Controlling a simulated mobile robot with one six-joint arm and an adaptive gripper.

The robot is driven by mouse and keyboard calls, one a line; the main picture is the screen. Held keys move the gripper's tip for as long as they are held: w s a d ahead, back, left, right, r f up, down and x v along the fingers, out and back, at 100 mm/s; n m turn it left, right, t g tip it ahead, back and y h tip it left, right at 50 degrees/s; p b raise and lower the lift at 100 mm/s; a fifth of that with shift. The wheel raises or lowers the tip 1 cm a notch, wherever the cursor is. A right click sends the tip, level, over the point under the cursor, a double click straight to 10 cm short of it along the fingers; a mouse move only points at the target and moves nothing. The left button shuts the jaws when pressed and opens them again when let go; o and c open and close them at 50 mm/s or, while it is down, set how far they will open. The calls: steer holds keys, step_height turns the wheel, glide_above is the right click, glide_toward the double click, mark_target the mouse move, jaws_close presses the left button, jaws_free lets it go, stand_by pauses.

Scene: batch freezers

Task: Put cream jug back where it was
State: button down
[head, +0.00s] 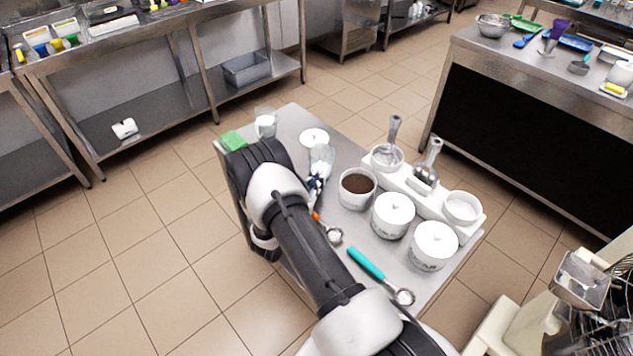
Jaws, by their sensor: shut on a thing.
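My gripper (317,184) is over the steel cart top, partly hidden by my arm. It is shut on a clear, glassy vessel (321,156), which looks like the cream jug. Its contents and its contact with the cart top cannot be made out. A clear glass with white contents (265,123) stands to the left, near the back corner, apart from my gripper.
On the steel cart (291,119) are a green block (232,141), a brown-filled pot (357,188), two lidded white pots (393,215), a white holder (433,204) with scoops, and orange (317,216) and teal-handled tools (366,263). A counter (470,38) stands right.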

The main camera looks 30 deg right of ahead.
steer(key=c, duration=1.7)
jaws_free()
steer(key=shift+f, duration=0.1)
